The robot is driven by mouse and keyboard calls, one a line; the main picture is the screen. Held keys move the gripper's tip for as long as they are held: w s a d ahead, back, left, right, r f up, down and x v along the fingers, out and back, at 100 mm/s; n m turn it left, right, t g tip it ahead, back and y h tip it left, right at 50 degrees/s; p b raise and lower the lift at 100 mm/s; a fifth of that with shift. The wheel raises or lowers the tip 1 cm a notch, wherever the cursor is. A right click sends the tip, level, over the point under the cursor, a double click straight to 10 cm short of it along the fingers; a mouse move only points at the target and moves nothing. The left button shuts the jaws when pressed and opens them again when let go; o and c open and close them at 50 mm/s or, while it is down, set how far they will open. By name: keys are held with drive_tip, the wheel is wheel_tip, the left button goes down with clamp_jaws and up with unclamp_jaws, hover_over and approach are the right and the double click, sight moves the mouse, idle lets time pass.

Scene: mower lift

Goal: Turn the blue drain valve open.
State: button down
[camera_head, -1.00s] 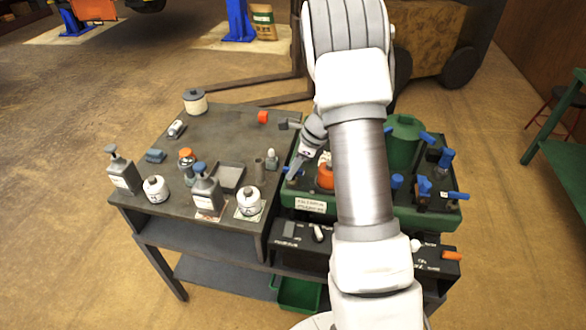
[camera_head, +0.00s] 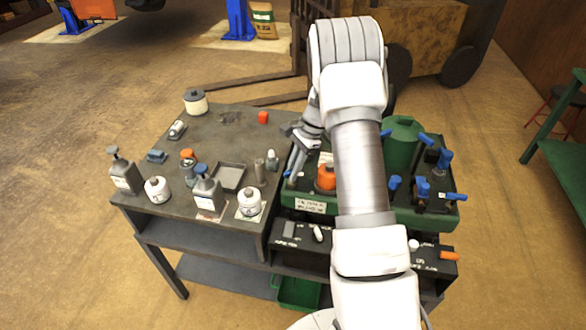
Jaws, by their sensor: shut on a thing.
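A small blue handle (camera_head: 289,174), which I take for the drain valve, sits at the left end of the green unit (camera_head: 290,200). My gripper (camera_head: 293,169) reaches down to it from above. Its fingers are close together and shut at the blue handle, which they partly hide. The grip itself is too small to see clearly. Other blue handles (camera_head: 455,197) stand on the right part of the green unit, clear of my gripper. My forearm hides the middle of the unit.
An orange-topped part (camera_head: 326,178) stands close to the right of my gripper. Bottles and jars (camera_head: 206,190) and a square tray (camera_head: 229,176) occupy the grey table (camera_head: 225,125) at left. A green cylinder (camera_head: 401,140) stands right of my arm. The table's back middle is mostly clear.

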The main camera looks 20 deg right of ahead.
drive_tip(key=n+g, duration=0.1)
drive_tip(key=n, duration=0.3)
drive_tip(key=shift+n+g+h, duration=0.3)
drive_tip(key=shift+n+g, duration=0.1)
drive_tip(key=n+g+h, duration=0.1)
drive_tip(key=n, duration=0.3)
drive_tip(key=shift+n, duration=0.3)
drive_tip(key=c, duration=0.9)
unclamp_jaws()
drive_tip(key=shift+o, duration=0.2)
drive_tip(key=p+v, duration=0.1)
drive_tip(key=v, duration=1.6)
drive_tip(key=shift+w+a+r+p, duration=0.15)
drive_tip(key=shift+w+a+p, duration=0.1)
drive_tip(key=shift+w+p, duration=0.15)
